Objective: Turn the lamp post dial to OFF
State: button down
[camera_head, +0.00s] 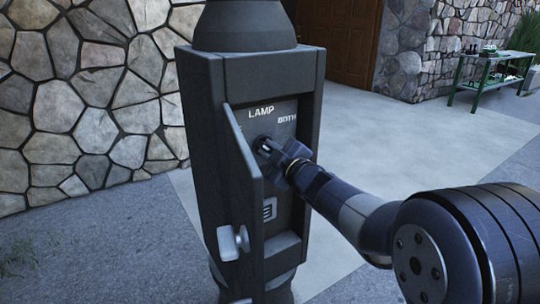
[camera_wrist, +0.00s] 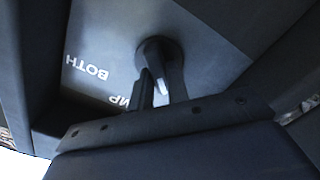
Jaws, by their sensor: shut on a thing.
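The dark lamp post (camera_head: 201,120) stands in the middle of the head view with its hinged door (camera_head: 243,185) swung open on the left. Inside, a panel carries the labels LAMP and BOTH; a label at the left is mostly hidden by the door. My gripper (camera_head: 270,150) reaches in from the right and is shut on the dial below LAMP. The wrist view shows the round dark dial (camera_wrist: 153,48) with a light mark at the fingers.
The open door with its pale knob (camera_head: 233,243) stands close to the left of my gripper. A socket (camera_head: 269,209) sits lower on the panel. A stone wall (camera_head: 85,100) is behind at left, and a green table (camera_head: 490,72) stands far right.

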jog(key=shift+f+n, duration=0.15)
jog(key=shift+n, duration=0.25)
jog(key=c, duration=1.4)
grip_release()
jog(key=shift+o, duration=0.2)
jog(key=shift+s+d, duration=0.1)
jog(key=shift+s, duration=0.05)
jog(key=p+v, duration=0.1)
jog(key=v, duration=0.9)
jog(key=shift+s+d+p, duration=0.2)
jog(key=shift+s+p, duration=0.05)
jog(key=shift+p, duration=0.15)
